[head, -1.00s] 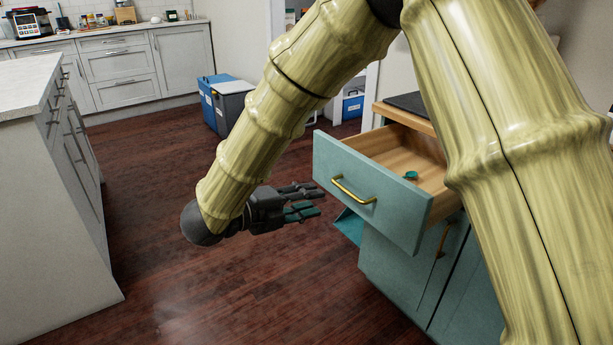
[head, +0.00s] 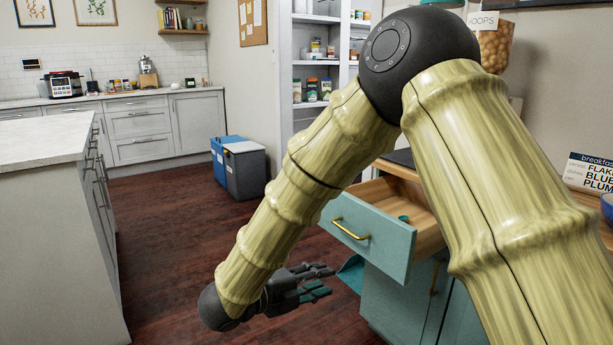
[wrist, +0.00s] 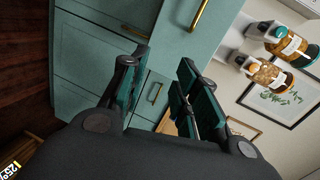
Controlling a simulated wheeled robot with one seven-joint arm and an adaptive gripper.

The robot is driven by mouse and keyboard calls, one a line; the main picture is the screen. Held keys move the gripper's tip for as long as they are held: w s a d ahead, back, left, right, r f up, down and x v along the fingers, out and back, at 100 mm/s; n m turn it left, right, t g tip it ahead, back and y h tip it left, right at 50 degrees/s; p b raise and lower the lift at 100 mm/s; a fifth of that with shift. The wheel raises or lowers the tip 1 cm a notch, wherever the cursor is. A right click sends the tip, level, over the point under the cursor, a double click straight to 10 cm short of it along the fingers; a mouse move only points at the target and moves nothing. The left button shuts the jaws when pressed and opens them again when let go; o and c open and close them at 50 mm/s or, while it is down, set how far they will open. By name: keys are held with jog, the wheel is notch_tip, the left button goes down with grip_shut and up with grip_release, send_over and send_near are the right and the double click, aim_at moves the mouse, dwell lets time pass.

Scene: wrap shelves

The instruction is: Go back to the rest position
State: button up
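My gripper (head: 322,280) is low over the floor in the head view, left of and below the open teal drawer (head: 372,240). Its dark fingers with teal pads are apart, with nothing seen between them. In the wrist view my gripper (wrist: 160,92) also shows a clear gap between its fingers. The drawer is pulled out, with a brass handle (head: 350,229) on its front. A small teal item (head: 404,218) lies inside it. My arm hides part of the drawer and the cabinet below it.
A white-topped island (head: 50,142) stands at the left. Blue and grey bins (head: 245,170) stand at the back, near pantry shelves (head: 312,60). Dark wooden floor (head: 170,240) lies clear between the island and the teal cabinet.

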jog(key=s+d+f+n+t+y, duration=0.1)
jog(key=d+f+n+y, duration=0.35)
jog(key=f, duration=0.75)
jog(key=d+f+n+y, duration=0.2)
jog(key=d+f+n, duration=0.3)
jog(key=f+n, duration=0.45)
jog(key=s+d+f+n+g+y, duration=0.2)
jog(key=s+d+f+n+g, duration=0.15)
jog(key=s+f, duration=0.65)
jog(key=s+d+f+n+g+y, duration=0.25)
jog(key=s+f+n, duration=0.25)
jog(key=s+f, duration=0.5)
jog(key=s+d+f+n+g+y, duration=0.1)
jog(key=s+d+f+n+g, duration=0.15)
jog(key=s, duration=0.65)
jog(key=s+d+f+n+g, duration=0.1)
jog(key=s+d+n+g, duration=0.15)
jog(key=s, duration=0.55)
notch_tip(320, 180, up, 28)
jog(key=p, duration=2.8)
jog(key=shift+w+r+t, duration=0.25)
jog(key=shift+w+t, duration=0.05)
jog(key=shift+t, duration=0.1)
